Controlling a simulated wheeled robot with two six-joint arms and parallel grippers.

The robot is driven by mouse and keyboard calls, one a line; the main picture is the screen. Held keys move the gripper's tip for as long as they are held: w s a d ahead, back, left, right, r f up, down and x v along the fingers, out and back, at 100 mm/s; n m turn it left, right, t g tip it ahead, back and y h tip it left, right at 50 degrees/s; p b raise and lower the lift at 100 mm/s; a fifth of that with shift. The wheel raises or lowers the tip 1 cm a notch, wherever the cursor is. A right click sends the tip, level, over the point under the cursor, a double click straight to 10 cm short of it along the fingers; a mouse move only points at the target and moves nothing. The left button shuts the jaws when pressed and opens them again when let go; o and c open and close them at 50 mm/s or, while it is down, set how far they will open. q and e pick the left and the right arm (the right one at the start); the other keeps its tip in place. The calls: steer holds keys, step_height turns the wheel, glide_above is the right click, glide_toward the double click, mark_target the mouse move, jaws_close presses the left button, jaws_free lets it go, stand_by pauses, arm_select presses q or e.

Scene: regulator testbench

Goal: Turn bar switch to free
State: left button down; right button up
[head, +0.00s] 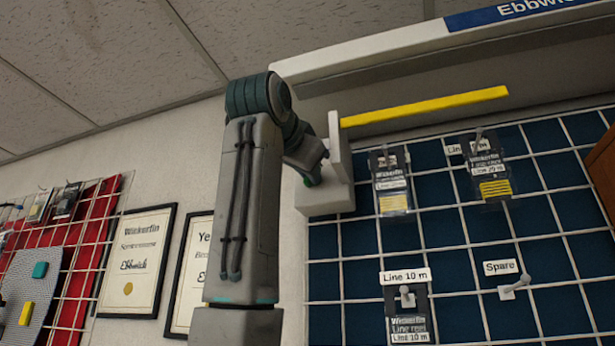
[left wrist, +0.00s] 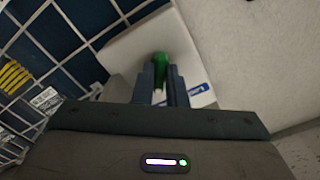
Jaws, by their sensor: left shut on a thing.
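A white box (head: 325,200), which seems to carry the bar switch, is fixed at the left edge of the blue grid board in the head view. A long yellow bar (head: 425,105) sticks out to the right from a white plate (head: 340,150) above it, tilted slightly up. My left gripper (head: 310,165) is at the left side of the box. In the left wrist view its fingers (left wrist: 162,92) are shut on a green piece (left wrist: 161,64), in front of a white surface (left wrist: 125,50) with a blue label. The fingers partly hide the green piece. My right gripper is not in view.
The blue grid board (head: 440,235) carries hanging packs (head: 490,170), a "Line 10 m" hook (head: 405,293) and a "Spare" hook (head: 515,287). Framed certificates (head: 133,262) hang on the wall at left. A white ledge (head: 365,50) runs above the board.

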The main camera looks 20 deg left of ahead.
arm_select(q)
steer(key=shift+m+b, duration=0.3)
steer(key=shift+m, duration=0.7)
steer(key=c, duration=1.5)
jaws_free()
steer(key=shift+o, duration=0.2)
steer(key=s+b, duration=0.4)
steer(key=s, duration=0.7)
steer(key=shift+a+b, duration=0.15)
steer(key=shift+b, duration=0.25)
